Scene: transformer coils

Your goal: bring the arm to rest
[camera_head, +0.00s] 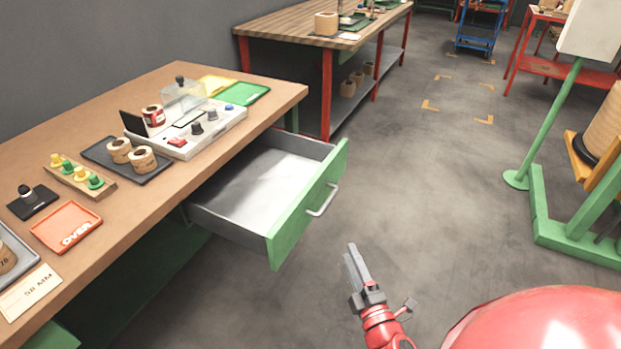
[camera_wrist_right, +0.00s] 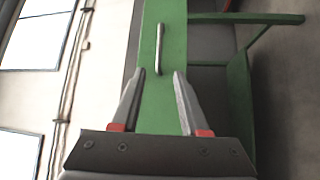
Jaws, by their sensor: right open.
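My right gripper (camera_head: 354,268) is over the floor in front of the workbench, to the right of the open drawer, and holds nothing. In the right wrist view its two fingers (camera_wrist_right: 158,82) stand apart with a gap between them. The green drawer front (camera_head: 310,205) with its metal handle (camera_head: 323,200) is apart from the gripper; the handle also shows in the right wrist view (camera_wrist_right: 159,48), beyond the fingertips. The drawer is pulled out and its grey inside (camera_head: 255,185) looks empty. My left gripper is not in view.
The wooden workbench (camera_head: 150,215) carries coils on a dark tray (camera_head: 165,168), a test device (camera_head: 215,128), a red tray (camera_head: 66,226) and a green tray (camera_head: 245,93). A green-framed stand (camera_head: 570,235) is at the right. The grey floor (camera_head: 430,190) between is clear.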

